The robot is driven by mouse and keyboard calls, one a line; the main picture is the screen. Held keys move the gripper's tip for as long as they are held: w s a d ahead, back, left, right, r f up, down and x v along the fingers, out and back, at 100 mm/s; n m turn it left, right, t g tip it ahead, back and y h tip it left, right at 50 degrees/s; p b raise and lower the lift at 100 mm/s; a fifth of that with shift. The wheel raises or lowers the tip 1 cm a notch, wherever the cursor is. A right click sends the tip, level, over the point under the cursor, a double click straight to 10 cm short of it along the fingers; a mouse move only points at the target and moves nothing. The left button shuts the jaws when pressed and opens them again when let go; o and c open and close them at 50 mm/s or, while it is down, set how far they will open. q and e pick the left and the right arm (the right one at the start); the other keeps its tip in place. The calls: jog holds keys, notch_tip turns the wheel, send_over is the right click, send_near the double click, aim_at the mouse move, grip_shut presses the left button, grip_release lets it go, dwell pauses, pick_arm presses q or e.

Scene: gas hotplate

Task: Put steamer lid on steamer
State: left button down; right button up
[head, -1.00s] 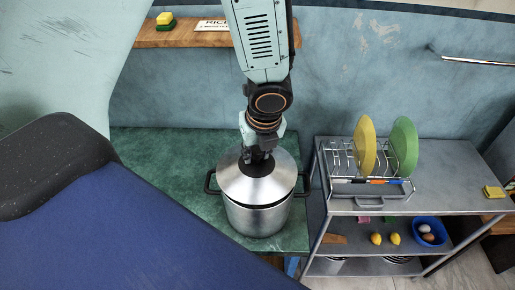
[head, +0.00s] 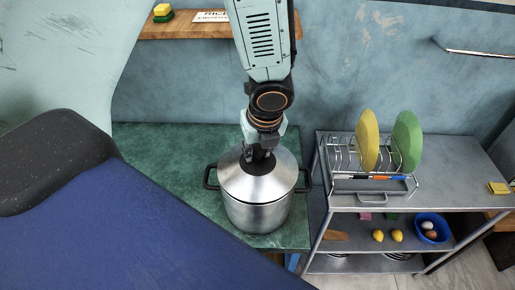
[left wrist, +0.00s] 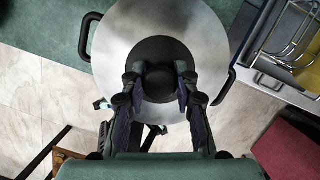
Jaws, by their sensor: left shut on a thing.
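The steamer (head: 257,216) is a silver pot with a black handle on each side, standing on the green counter. The steamer lid (head: 240,184) is a silver dome lying on top of the pot, level as far as I can see. In the left wrist view the round lid (left wrist: 115,55) shows from above, with its black knob (left wrist: 160,80) in the middle. My left gripper (head: 258,160) comes down from above and is shut on the lid's knob, a finger on each side. My right gripper is not in view.
The green counter (head: 160,150) is clear around the pot. To the right, a metal cart (head: 445,170) carries a dish rack (head: 345,185) with a yellow plate (head: 368,140) and a green plate (head: 406,140). A wooden shelf (head: 165,27) is on the wall behind.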

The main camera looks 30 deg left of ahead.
pick_arm(q)
jog(key=shift+w+f, duration=0.1)
jog(key=shift+f, duration=0.15)
jog(key=shift+s+b, duration=0.3)
jog(key=shift+s, duration=0.05)
jog(key=shift+w+f, duration=0.3)
jog(key=c, duration=1.4)
grip_release()
jog(key=shift+s, duration=0.1)
jog(key=o, duration=0.3)
jog(key=shift+s+r, duration=0.15)
jog(key=shift+s, duration=0.05)
jog(key=shift+o, duration=0.8)
jog(key=shift+w, duration=0.2)
